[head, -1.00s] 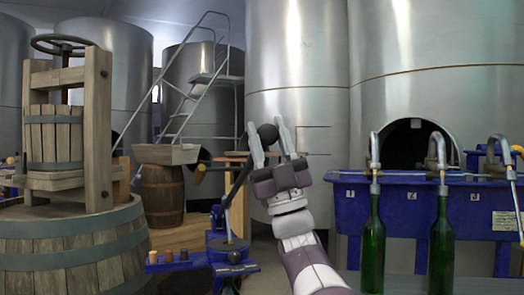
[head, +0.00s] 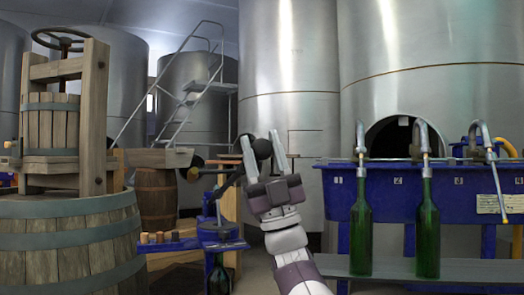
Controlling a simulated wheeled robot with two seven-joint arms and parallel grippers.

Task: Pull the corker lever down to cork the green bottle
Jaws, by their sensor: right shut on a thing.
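The blue corker (head: 221,232) stands left of centre in the head view. Its dark lever slants up to the right and ends in a black ball knob (head: 263,149). My right gripper (head: 265,150) is shut on this knob, one finger on each side of it. The middle of the lever is partly hidden by the gripper and shadow. A green bottle (head: 219,274) stands under the corker's blue plate; its lower part is cut off by the frame. My left gripper is not in view.
Several corks (head: 160,237) stand on the corker's blue shelf. A wooden press on a barrel (head: 65,245) is close at left. At right, a blue filler trough (head: 390,215) has two green bottles (head: 361,235) under its spouts. Steel tanks (head: 290,60) stand behind.

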